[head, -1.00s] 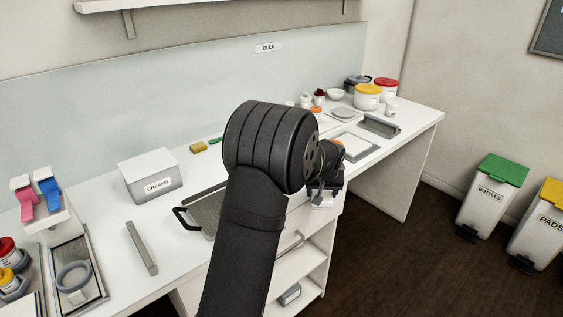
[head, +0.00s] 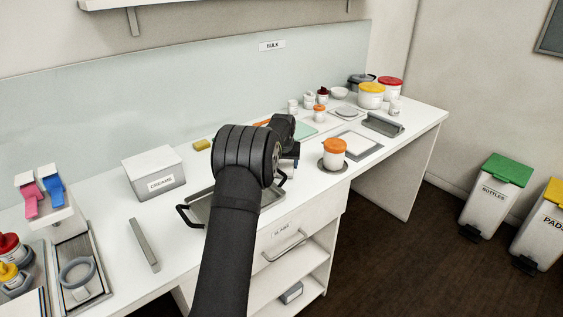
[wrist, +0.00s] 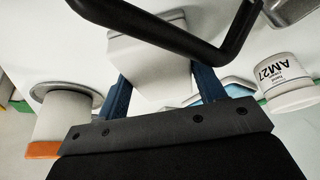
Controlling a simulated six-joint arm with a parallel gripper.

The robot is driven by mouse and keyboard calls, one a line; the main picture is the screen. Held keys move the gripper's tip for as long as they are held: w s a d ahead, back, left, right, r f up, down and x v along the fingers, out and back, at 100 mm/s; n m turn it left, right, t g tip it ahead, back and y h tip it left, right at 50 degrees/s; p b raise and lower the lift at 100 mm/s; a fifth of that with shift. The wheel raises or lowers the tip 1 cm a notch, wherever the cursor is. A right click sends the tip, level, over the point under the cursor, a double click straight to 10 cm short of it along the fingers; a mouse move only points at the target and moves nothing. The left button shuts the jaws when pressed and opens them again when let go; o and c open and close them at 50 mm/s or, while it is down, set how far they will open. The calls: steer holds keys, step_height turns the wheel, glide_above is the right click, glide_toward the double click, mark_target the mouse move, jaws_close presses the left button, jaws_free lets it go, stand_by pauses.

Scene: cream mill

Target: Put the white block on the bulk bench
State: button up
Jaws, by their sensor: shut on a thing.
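My gripper (head: 289,158) is over the bench, beside the black-handled tray (head: 198,214) in the head view. In the wrist view its two blue fingers (wrist: 160,75) are shut on the white block (wrist: 150,52), which sits between them. A black handle bar crosses in front of the block there. The block is mostly hidden by my arm in the head view. The bulk bench (head: 420,112) is the white worktop under the BULK sign (head: 272,45). I cannot tell whether the block touches a surface.
An orange-lidded jar (head: 334,150) stands on a dark round plate right of my gripper. A framed pad (head: 352,146), a grey tray (head: 383,125) and several tubs (head: 370,97) stand farther back. The CREAMS box (head: 153,172) is at left. A jar marked AM27 (wrist: 290,82) shows in the wrist view.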

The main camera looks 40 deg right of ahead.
steer(key=shift+w, duration=0.95)
steer(key=shift+f, duration=0.15)
steer(key=shift+f, duration=0.1)
steer(key=o, duration=1.2)
steer(key=v, duration=1.2)
steer(key=shift+r, duration=0.2)
